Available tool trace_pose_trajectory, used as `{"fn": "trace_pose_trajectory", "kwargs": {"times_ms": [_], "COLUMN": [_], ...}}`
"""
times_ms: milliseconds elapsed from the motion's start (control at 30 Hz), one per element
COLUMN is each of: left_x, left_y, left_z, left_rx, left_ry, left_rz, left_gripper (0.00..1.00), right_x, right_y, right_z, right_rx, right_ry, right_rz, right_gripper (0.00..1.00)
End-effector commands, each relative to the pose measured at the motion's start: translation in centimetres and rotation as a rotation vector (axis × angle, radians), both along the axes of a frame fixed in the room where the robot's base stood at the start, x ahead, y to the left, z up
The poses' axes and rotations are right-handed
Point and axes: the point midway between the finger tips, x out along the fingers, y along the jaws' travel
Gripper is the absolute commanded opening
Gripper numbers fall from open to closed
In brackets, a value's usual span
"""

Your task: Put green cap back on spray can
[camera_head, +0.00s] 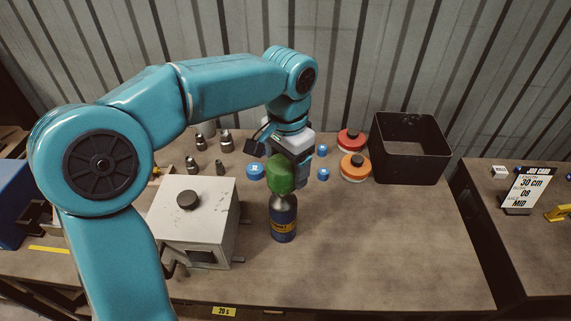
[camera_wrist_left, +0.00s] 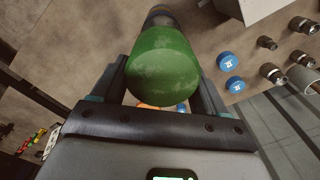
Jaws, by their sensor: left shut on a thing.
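The spray can (camera_head: 284,222) is dark blue with a yellow band and stands upright on the workbench. The green cap (camera_head: 281,176) is directly above the can's top in the head view. My left gripper (camera_head: 292,172) is shut on the green cap from behind. In the left wrist view the green cap (camera_wrist_left: 166,66) sits between the two fingers, with the dark can top (camera_wrist_left: 159,16) just beyond it. I cannot tell whether the cap touches the can or is seated on it. My right gripper is not in view.
A grey box machine with a black knob (camera_head: 192,220) stands close left of the can. Metal fittings (camera_head: 220,142), blue caps (camera_head: 255,171), red (camera_head: 350,140) and orange (camera_head: 354,167) round items and a black bin (camera_head: 408,148) are behind. The bench front right is clear.

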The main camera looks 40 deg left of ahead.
Motion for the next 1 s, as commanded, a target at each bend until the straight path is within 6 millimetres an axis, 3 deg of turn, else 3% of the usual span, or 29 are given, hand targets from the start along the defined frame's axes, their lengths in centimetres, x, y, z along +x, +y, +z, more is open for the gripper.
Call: {"fn": "trace_pose_trajectory", "kwargs": {"times_ms": [367, 1000], "left_x": [-0.1, -0.2], "left_y": [0.2, 0.3], "left_z": [-2.9, -6.0], "left_rx": [0.0, 0.0], "left_ry": [0.0, 0.0], "left_rz": [-0.001, -0.001], "left_gripper": [0.45, 0.45], "right_x": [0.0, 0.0], "right_y": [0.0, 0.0], "right_z": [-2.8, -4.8], "right_rx": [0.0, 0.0], "right_ry": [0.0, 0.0], "right_rz": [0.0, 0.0], "right_gripper": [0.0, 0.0]}}
